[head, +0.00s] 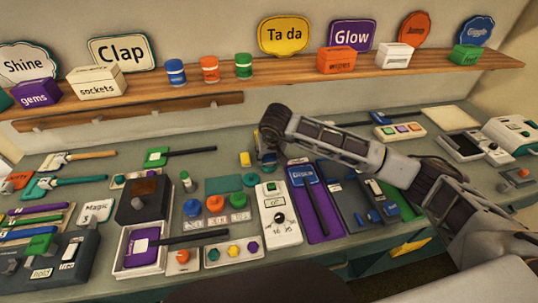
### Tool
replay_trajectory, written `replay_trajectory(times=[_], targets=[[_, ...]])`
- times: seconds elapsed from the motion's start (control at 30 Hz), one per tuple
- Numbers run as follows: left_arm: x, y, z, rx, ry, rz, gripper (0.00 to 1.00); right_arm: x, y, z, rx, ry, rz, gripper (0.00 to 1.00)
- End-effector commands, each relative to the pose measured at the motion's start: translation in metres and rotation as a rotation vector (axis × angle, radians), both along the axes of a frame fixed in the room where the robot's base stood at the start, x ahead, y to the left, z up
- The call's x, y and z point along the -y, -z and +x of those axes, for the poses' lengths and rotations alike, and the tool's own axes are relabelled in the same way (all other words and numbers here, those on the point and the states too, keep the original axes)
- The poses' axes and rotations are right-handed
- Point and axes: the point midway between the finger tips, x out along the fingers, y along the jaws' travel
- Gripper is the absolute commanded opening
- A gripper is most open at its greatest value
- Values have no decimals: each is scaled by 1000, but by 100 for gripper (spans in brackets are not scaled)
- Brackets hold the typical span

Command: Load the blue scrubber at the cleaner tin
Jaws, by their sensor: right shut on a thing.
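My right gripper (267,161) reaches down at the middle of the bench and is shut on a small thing. My own wrist hides most of what it holds, so I cannot tell what it is. A blue-headed tool (303,173) with a dark handle lies on a purple panel just right of the gripper. Another blue-headed tool (380,116) with a dark handle lies farther back on the right. I cannot tell which is the blue scrubber. My left gripper is out of view.
A white tray (127,262) holds a purple-headed tool. A wooden shelf (150,97) with tubs and boxes runs behind. The bench is crowded.

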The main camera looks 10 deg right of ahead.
Motion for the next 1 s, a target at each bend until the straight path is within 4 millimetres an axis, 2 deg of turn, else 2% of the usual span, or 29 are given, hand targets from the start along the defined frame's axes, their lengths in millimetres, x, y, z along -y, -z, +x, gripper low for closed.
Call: replay_trajectory(times=[1.0], targets=[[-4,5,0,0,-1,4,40,0,6,0,0,0,0,30]])
